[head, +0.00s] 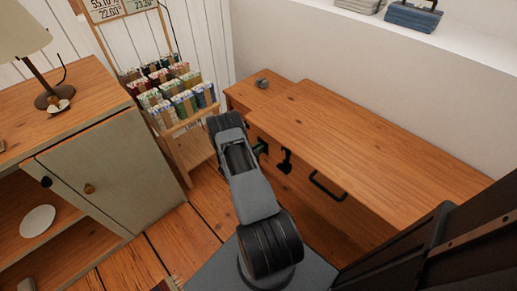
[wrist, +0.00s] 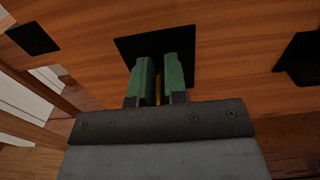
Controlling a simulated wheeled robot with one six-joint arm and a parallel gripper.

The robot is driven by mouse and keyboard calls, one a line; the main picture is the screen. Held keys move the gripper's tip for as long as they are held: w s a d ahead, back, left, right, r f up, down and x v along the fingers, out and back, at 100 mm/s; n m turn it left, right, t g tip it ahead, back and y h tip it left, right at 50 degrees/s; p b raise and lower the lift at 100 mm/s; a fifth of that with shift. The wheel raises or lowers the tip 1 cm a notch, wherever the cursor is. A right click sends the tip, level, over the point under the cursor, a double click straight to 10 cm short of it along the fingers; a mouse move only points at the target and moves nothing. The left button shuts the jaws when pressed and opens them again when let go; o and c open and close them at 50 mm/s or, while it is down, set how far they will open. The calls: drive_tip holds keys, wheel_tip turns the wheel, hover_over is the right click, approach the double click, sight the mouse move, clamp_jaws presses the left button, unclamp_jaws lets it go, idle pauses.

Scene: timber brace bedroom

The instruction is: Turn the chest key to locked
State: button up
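The wooden chest (head: 385,140) stands along the wall at the right in the head view. In the wrist view its front (wrist: 240,45) fills most of the picture, with a black square lock plate (wrist: 207,45) in the middle. A thin gold key (wrist: 157,90) shows between the two green fingers of my gripper (wrist: 158,80). The fingers stand close on either side of the key, with their tips at the plate. Whether they press on it I cannot tell. The fingers hide much of the key, and its turn is unclear. In the head view my gripper (head: 262,147) reaches the chest front.
A black latch (head: 285,161) and a black handle (head: 327,187) stick out of the chest front, right of my gripper. A rack of packets (head: 168,95) stands behind left. A cabinet (head: 110,170) with a lamp (head: 35,65) is at the left. Floor shows between them.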

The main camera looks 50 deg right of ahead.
clamp_jaws()
drive_tip(key=shift+n, duration=0.3)
drive_tip(key=n, duration=0.1)
drive_tip(key=n+b, duration=0.1)
drive_tip(key=n, duration=0.2)
drive_tip(key=shift+w+f+b, duration=0.1)
drive_tip(key=shift+w+b, duration=0.15)
drive_tip(key=shift+b, duration=0.1)
drive_tip(key=shift+w+d+f+n+b, duration=0.15)
drive_tip(key=shift+n+b, duration=0.1)
drive_tip(key=shift+n, duration=1.9)
drive_tip(key=shift+w+a+f+n+b, duration=0.15)
drive_tip(key=shift+n+b, duration=0.1)
drive_tip(key=shift+n, duration=1.85)
drive_tip(key=shift+w+d+f+n+b, duration=0.15)
drive_tip(key=shift+n+b, duration=0.1)
drive_tip(key=shift+n, duration=1.9)
drive_tip(key=shift+s+n, duration=0.1)
drive_tip(key=shift+n, duration=0.2)
